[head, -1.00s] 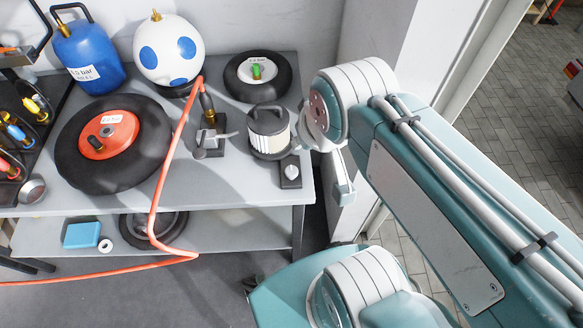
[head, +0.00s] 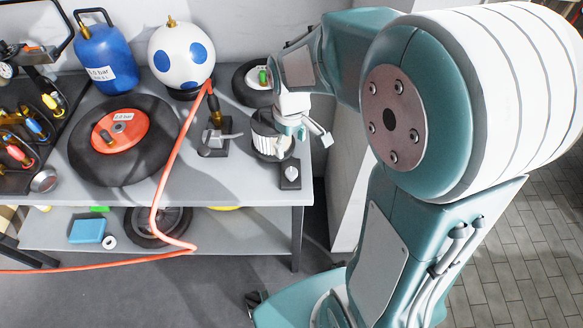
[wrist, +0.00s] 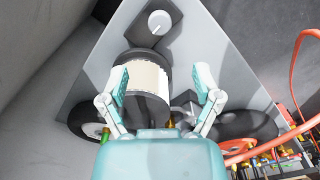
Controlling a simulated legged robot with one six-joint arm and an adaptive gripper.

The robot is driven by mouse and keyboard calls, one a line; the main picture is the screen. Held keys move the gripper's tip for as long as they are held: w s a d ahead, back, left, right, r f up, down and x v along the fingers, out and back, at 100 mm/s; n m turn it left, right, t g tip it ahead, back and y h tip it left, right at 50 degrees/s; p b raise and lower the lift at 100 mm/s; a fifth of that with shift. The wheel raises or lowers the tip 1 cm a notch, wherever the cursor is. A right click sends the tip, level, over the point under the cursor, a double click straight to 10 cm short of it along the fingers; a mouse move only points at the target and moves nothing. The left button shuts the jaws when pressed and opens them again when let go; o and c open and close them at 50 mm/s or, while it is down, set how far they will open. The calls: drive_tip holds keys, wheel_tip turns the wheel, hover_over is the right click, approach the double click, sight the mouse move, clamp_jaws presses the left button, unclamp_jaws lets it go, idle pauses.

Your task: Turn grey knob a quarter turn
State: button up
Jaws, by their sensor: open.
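The grey knob (head: 290,170) is a small light round knob on a dark block near the right front corner of the bench. It also shows near the top of the wrist view (wrist: 158,21), with a thin pointer line on its face. My gripper (wrist: 161,77) is open, its two teal-and-white fingers spread apart. In the wrist view the fingers frame a dark canister with a pale ribbed band (wrist: 147,78), and the knob lies beyond the fingertips. In the head view my gripper (head: 303,130) hangs over the canister, behind the knob, and partly hides it.
A lever valve (head: 216,142) with an orange hose stands left of the canister. A black tyre with a green-capped valve (head: 263,77) lies behind my gripper. A larger tyre with an orange hub (head: 120,131) lies further left. The bench's right edge is close to the knob.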

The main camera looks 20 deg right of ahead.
sight(291, 171)
wheel_tip(291, 171, down, 11)
drive_tip(key=shift+r, duration=0.1)
idle(0.3)
clamp_jaws()
